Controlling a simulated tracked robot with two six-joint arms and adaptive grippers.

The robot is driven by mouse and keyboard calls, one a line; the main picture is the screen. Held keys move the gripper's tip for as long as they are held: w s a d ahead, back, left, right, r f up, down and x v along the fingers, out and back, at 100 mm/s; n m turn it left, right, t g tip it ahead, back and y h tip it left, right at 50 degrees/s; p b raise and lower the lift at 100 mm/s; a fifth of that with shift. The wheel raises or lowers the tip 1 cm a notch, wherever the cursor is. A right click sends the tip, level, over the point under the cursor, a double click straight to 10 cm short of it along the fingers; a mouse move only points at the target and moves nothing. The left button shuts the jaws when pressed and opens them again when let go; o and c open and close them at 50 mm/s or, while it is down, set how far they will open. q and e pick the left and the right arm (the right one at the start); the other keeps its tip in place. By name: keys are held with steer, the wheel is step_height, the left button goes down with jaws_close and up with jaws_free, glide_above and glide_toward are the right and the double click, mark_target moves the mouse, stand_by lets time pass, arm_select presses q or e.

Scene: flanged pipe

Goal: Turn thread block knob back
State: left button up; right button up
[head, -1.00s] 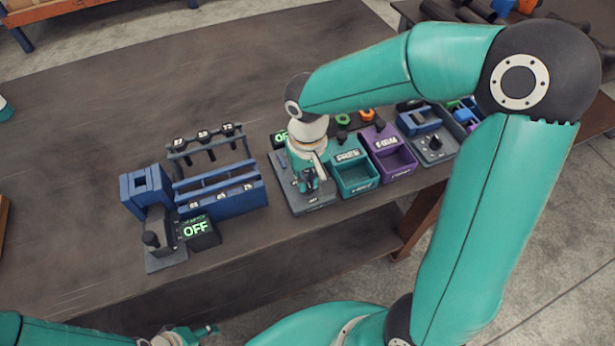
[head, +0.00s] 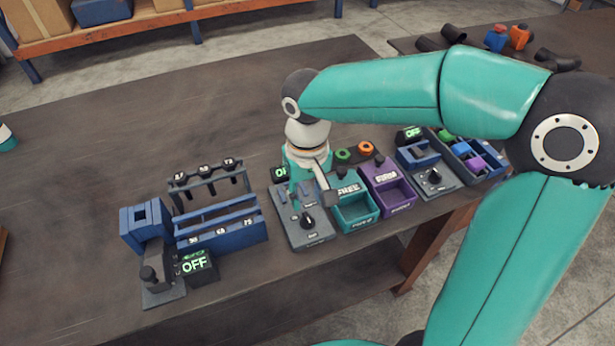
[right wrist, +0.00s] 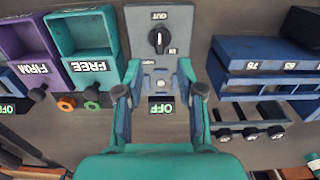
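A black knob (head: 307,220) stands on a grey panel (head: 313,240) at the middle of the bench. In the right wrist view the knob (right wrist: 159,40) has a pale mark running roughly up and down. "OUT" and "IN" are printed beside it. A small display (right wrist: 161,108) behind the panel reads OFF. I take this panel for the thread block. My right gripper (right wrist: 161,92) is open, its two fingers spread wide with nothing between them. In the head view the right gripper (head: 312,182) hangs over the panel's back part, apart from the knob. My left gripper is out of view.
A teal FREE bin (head: 354,211) and a purple FIRM bin (head: 390,200) stand close on the right. A blue rack (head: 222,235) stands to the left, beside another OFF display (head: 200,266). A second knob panel (head: 425,165) lies farther right. The bench's back left is clear.

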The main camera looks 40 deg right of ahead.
mark_target(308, 217)
step_height(308, 217, up, 5)
steer(key=shift+s+f, duration=0.1)
stand_by(0.7)
